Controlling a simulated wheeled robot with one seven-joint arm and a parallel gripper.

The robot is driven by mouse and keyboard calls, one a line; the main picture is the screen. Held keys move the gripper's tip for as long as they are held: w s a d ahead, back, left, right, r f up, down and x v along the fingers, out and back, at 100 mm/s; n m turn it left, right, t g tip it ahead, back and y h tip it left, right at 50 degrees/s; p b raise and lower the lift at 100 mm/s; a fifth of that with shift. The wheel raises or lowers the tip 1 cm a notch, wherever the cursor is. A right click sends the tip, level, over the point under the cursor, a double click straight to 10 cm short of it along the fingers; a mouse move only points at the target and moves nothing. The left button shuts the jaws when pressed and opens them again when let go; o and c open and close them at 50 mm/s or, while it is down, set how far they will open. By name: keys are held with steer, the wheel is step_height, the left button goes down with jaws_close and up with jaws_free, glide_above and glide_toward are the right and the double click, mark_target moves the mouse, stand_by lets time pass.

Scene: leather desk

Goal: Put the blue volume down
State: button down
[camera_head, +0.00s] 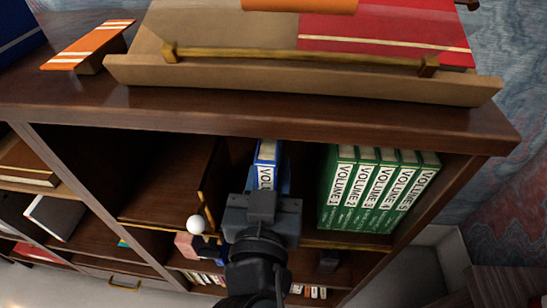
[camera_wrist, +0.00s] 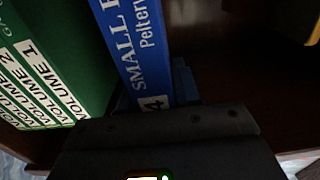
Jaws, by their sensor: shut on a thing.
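The blue volume (camera_head: 267,152) stands upright in the shelf compartment below the top board, with a white label on its spine. My gripper (camera_head: 263,192) is shut on its lower part, in front of the spine. In the wrist view the blue volume (camera_wrist: 140,45) fills the middle, its spine lettering partly readable. The dark gripper body (camera_wrist: 170,125) covers its lower end, so I cannot tell whether the book touches the shelf.
A row of green volumes (camera_head: 375,190) stands to the right in the same compartment, with a gap between. The compartment's left part is bare. A white ball (camera_head: 196,224) is at left. A wooden tray (camera_head: 300,72) sits on top.

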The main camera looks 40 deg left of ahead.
steer(key=shift+w+a+f, duration=0.6)
steer(key=shift+w+f, duration=0.25)
steer(key=shift+w, duration=0.1)
steer(key=shift+w+a+f, duration=0.6)
steer(key=shift+w+f, duration=0.25)
steer(key=shift+w, duration=0.1)
steer(key=shift+f, duration=0.2)
steer(key=c, duration=0.8)
jaws_free()
steer(key=shift+r, duration=0.15)
steer(key=shift+s+d, duration=0.2)
steer(key=shift+s, duration=0.1)
steer(key=b+v, duration=0.2)
steer(key=v, duration=0.9)
steer(key=shift+s, duration=0.15)
steer(key=shift+d, duration=0.1)
